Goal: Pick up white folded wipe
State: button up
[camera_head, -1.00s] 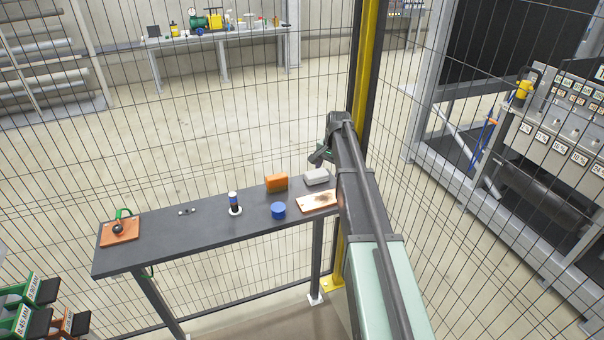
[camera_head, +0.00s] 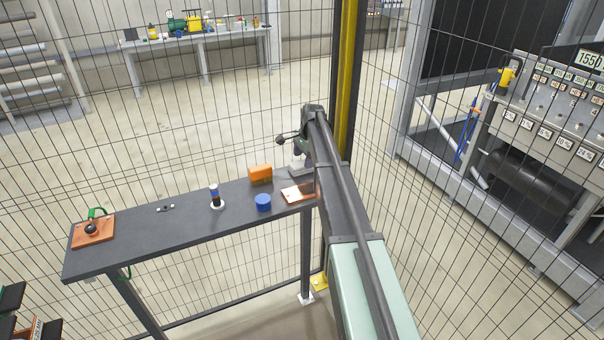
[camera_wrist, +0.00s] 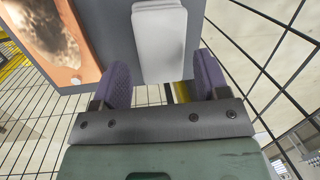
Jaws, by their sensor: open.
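The white folded wipe (camera_wrist: 160,40) lies on the dark bench at its far edge. In the wrist view it shows as a pale stacked block with rounded corners, between and beyond my two purple finger pads. In the head view the wipe (camera_head: 301,168) is partly hidden by my arm and gripper. My gripper (camera_wrist: 165,82) is open and empty, with one finger on each side of the line to the wipe. In the head view my gripper (camera_head: 296,155) is small and partly hidden at the arm's end, close to the wipe.
An orange block (camera_head: 260,173), a blue round container (camera_head: 263,202) and a blue-and-white upright item (camera_head: 215,197) stand along the dark bench (camera_head: 165,237). Wire fencing runs behind the bench.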

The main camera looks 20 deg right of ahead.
aim_at(303, 163)
jog(key=f, duration=0.1)
jog(key=f+b, duration=0.2)
jog(key=f, duration=0.1)
jog(key=shift+w+a, duration=0.2)
jog(key=shift+w, duration=0.1)
jog(key=shift+s+r, duration=0.1)
jog(key=shift+r, duration=0.1)
jog(key=shift+f, duration=0.1)
jog(key=shift+c, duration=0.3)
jog(key=c, duration=0.6)
